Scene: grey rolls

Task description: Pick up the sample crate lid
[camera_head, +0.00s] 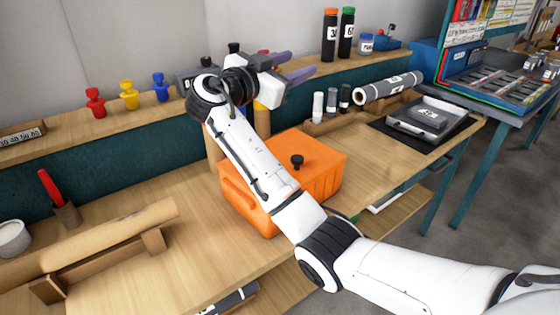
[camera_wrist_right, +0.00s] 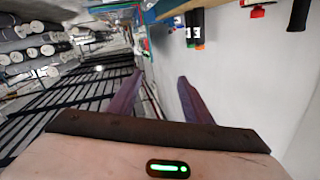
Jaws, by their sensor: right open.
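An orange sample crate (camera_head: 253,205) stands on the wooden bench in the middle of the head view. Its orange lid (camera_head: 318,155) lies on top, with a black knob (camera_head: 297,161) standing up from it. My right arm crosses in front of the crate and hides part of the lid and the side. My right gripper (camera_head: 297,63) is raised above and behind the crate, near the back shelf. Its purple fingers are apart and empty; they also show in the right wrist view (camera_wrist_right: 160,90), with nothing between them. My left gripper does not show.
A back shelf holds red (camera_head: 95,102), yellow (camera_head: 129,94) and blue (camera_head: 161,87) pegs and tall black bottles (camera_head: 330,35). A cardboard roll (camera_head: 90,243) on a stand lies left of the crate. A grey tray (camera_head: 428,119) and a wrapped roll (camera_head: 388,88) are to the right.

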